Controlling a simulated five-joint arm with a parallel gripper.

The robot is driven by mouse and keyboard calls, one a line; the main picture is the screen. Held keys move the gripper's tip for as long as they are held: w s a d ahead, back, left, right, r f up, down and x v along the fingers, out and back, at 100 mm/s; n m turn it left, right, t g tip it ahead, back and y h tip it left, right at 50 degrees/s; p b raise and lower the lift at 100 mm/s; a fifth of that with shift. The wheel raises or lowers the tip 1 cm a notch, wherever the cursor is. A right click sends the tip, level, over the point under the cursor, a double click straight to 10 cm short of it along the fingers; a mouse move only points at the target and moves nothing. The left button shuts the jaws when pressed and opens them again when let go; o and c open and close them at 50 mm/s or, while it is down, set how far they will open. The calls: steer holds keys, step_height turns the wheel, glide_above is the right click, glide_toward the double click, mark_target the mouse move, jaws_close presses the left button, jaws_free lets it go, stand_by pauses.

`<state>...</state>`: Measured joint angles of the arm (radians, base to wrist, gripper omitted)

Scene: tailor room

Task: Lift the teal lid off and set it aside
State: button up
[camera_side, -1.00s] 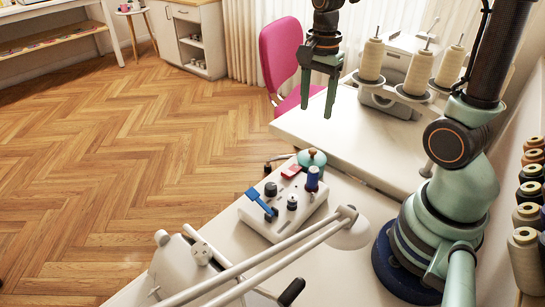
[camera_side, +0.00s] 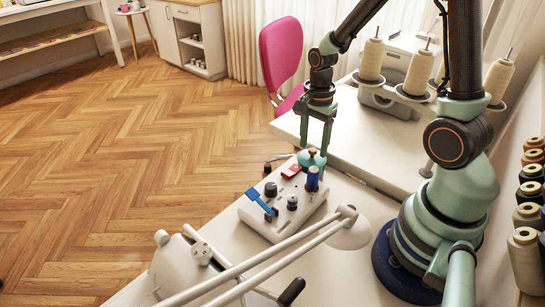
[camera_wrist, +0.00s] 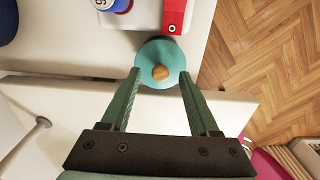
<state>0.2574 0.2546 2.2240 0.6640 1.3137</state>
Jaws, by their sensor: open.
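The teal lid (camera_side: 318,161) is a round dome with a brown knob, on the table at the far end of the white block. In the wrist view the teal lid (camera_wrist: 176,52) lies just beyond and between the fingertips. My gripper (camera_side: 314,148) points down at the lid, its fingers apart, one on each side of the knob. In the wrist view my gripper (camera_wrist: 159,72) is open and empty, its tips close to the lid's near edge. Whether the fingers touch the lid cannot be told. What is under the lid is hidden.
The white block (camera_side: 262,222) holds a red piece (camera_side: 291,172), a blue spool (camera_side: 312,180), black knobs and a blue lever (camera_side: 258,201). A lamp arm (camera_side: 270,262) crosses in front. Thread cones (camera_side: 418,73) stand behind.

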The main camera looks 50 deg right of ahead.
steer(key=shift+f, duration=0.55)
jaws_close()
steer(key=shift+r, duration=0.15)
